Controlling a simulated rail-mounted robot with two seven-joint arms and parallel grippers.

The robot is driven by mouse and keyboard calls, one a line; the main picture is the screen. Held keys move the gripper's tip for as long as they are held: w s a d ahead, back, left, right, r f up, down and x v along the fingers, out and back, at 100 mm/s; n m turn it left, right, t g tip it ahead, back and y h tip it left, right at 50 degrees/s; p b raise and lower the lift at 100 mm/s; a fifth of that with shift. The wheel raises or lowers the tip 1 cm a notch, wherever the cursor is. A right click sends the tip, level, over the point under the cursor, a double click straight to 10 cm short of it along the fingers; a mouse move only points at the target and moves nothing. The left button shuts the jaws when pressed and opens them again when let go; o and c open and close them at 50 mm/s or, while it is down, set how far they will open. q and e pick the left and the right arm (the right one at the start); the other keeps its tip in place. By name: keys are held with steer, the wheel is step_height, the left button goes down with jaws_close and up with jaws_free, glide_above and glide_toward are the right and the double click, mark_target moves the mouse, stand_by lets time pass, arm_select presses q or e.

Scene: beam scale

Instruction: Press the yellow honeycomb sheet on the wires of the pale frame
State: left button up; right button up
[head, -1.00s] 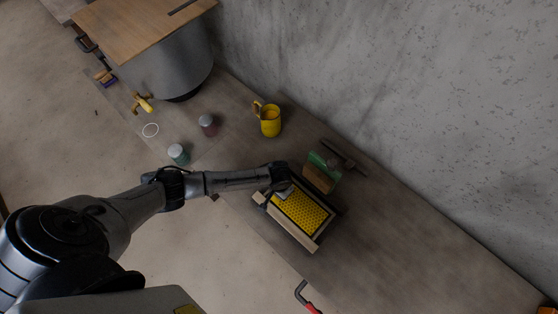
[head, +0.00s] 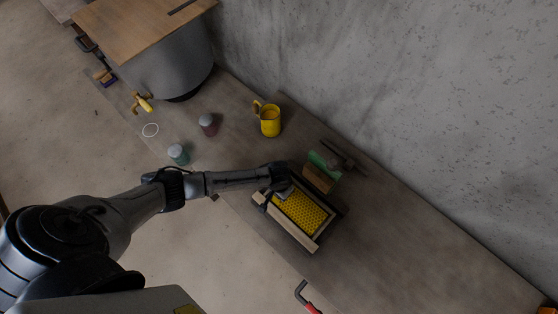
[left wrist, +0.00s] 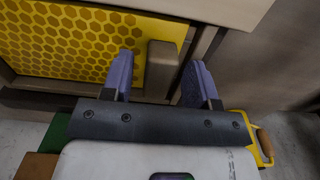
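The yellow honeycomb sheet (head: 303,212) lies within the outline of the pale frame (head: 287,224) on the bench. Whether it touches the wires is hidden. In the left wrist view the sheet (left wrist: 70,40) fills the upper left, beside a wooden frame end piece (left wrist: 161,68). My left gripper (head: 277,196) is at the frame's upper-left end, over or beside the sheet's corner. Its two bluish fingers (left wrist: 160,82) are apart, one on each side of the wooden piece, with a visible gap on the left side. My right gripper is not in view.
A green-and-wood block (head: 320,175) stands just behind the frame. A yellow mug (head: 270,121), two jars (head: 208,124) (head: 178,154) and a large metal pot (head: 172,65) stand farther left.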

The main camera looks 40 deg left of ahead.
arm_select(q)
steer(key=shift+o, duration=0.2)
step_height(320, 180, up, 14)
steer(key=shift+b, duration=0.3)
stand_by(0.4)
steer(key=shift+f, duration=0.1)
stand_by(0.3)
